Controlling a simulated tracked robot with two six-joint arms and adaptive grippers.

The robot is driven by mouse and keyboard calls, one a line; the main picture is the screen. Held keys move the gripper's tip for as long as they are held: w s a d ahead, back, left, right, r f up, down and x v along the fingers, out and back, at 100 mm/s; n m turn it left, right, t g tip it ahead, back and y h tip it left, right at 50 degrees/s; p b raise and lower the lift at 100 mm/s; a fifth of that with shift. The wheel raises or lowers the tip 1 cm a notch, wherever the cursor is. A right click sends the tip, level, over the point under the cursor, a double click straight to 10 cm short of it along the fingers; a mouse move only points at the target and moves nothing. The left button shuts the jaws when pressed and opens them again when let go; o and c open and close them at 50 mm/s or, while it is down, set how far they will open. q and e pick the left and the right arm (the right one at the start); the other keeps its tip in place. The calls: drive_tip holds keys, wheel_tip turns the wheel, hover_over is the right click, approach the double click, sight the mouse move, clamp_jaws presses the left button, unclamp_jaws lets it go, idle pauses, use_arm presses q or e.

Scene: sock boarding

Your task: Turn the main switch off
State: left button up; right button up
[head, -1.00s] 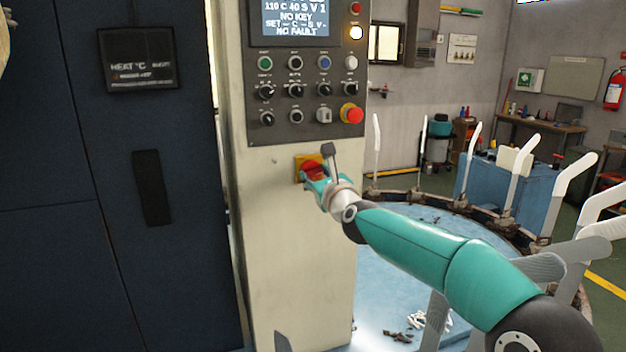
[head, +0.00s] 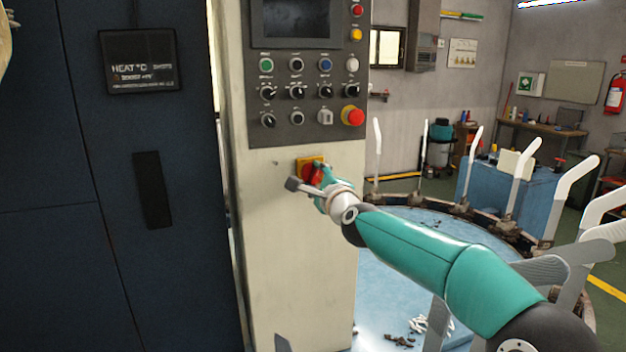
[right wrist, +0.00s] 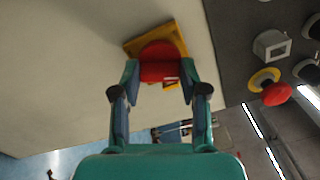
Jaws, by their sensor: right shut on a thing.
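The main switch is a red rotary handle (right wrist: 159,62) on a yellow plate (head: 305,162), low on the cream control column (head: 295,215) in the head view. My right gripper (head: 318,176) is at the switch. In the right wrist view its two fingers (right wrist: 158,80) stand on either side of the red handle and are shut on it. The yellow plate looks tilted in that view. In the head view the gripper partly covers the handle. The display (head: 296,22) above is dark. My left gripper is not in view.
The button panel (head: 258,95) with knobs and a red emergency stop (head: 352,115) sits just above the switch. A dark blue cabinet (head: 70,240) stands at left. A round blue machine table with upright white forms (head: 520,180) lies to the right.

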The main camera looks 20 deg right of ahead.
drive_tip(key=shift+a+f+n, duration=0.1)
drive_tip(key=shift+f+n, duration=0.1)
drive_tip(key=shift+n, duration=0.95)
drive_tip(key=shift+a+f+n, duration=0.1)
drive_tip(key=shift+f+n, duration=0.1)
drive_tip(key=shift+n, duration=0.95)
drive_tip(key=o, duration=1.1)
drive_tip(key=shift+o, duration=0.2)
drive_tip(key=shift+r, duration=0.15)
drive_tip(key=shift+d, duration=0.1)
drive_tip(key=shift+s+r, duration=0.1)
drive_tip(key=shift+s, duration=0.4)
drive_tip(key=s, duration=1.1)
drive_tip(key=shift+d, duration=0.15)
